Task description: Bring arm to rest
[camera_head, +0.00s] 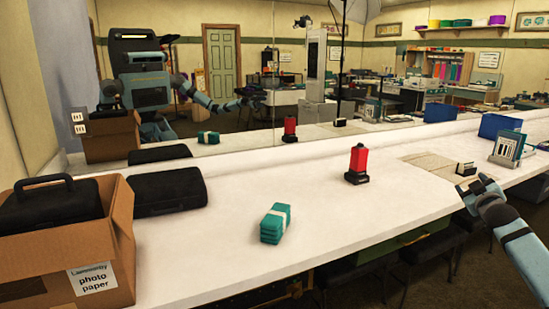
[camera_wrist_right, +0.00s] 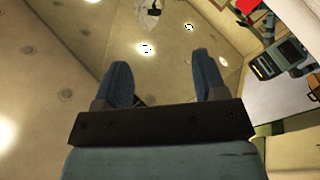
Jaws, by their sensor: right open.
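My right arm comes in from the right edge of the head view. Its gripper (camera_head: 474,183) is raised at the front edge of the white counter (camera_head: 330,230), at the right. In the right wrist view the two blue fingers stand wide apart with nothing between them, so the gripper (camera_wrist_right: 162,70) is open and empty. That view looks toward the ceiling with round lights. My left gripper does not show.
A photo paper box (camera_head: 112,235) with a black case in it stands left, beside another black case (camera_head: 168,188). A banded teal stack (camera_head: 273,223) and a red-and-black device (camera_head: 357,165) stand mid-counter. A mirror behind reflects me and the room. Stools stand below.

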